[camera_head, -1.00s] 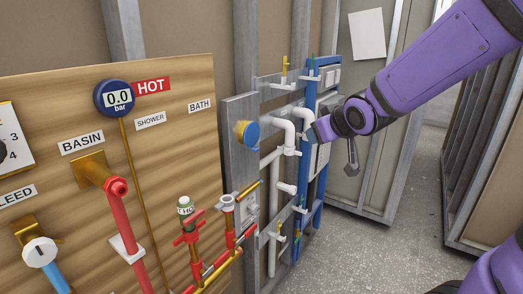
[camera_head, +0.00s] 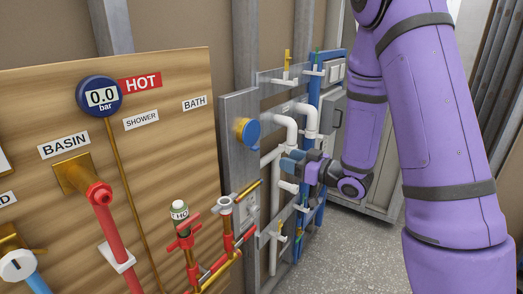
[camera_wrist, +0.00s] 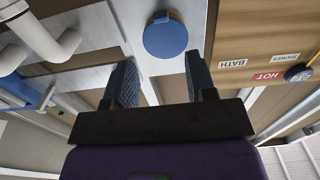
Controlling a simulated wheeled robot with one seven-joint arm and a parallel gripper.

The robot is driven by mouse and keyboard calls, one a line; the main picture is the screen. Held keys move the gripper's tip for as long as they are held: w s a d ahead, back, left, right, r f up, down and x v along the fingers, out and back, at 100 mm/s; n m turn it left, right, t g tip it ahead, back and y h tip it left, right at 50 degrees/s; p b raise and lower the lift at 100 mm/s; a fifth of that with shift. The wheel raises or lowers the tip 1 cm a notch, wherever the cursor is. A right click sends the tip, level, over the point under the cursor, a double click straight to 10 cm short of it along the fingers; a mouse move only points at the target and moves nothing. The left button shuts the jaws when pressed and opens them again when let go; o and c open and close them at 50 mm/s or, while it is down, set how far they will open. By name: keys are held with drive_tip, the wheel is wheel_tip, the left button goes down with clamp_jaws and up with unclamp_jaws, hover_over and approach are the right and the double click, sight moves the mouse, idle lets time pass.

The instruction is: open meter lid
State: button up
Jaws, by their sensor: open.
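The meter (camera_head: 246,130) has a brass-coloured body and a round blue lid (camera_head: 253,134), and is mounted on a grey board. The lid looks closed over its face. In the wrist view the blue lid (camera_wrist: 165,36) shows as a disc with a small tab at its edge, beyond the fingertips. My gripper (camera_head: 291,160) is to the right of the meter and a little lower, beside the white pipes. In the wrist view my gripper (camera_wrist: 160,78) has its two blue textured fingers apart with nothing between them. It is apart from the lid.
White pipes (camera_head: 290,125) and a blue vertical pipe (camera_head: 326,110) stand right of the meter. A wooden panel (camera_head: 170,140) with a HOT gauge (camera_head: 101,97) is on the left. Red valves (camera_head: 183,235) stand below. Grey floor (camera_head: 350,250) is open at right.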

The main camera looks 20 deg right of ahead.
sight(254, 135)
drive_tip(key=x, duration=1)
drive_tip(key=shift+w+a, duration=0.25)
drive_tip(key=shift+w, duration=0.05)
clamp_jaws()
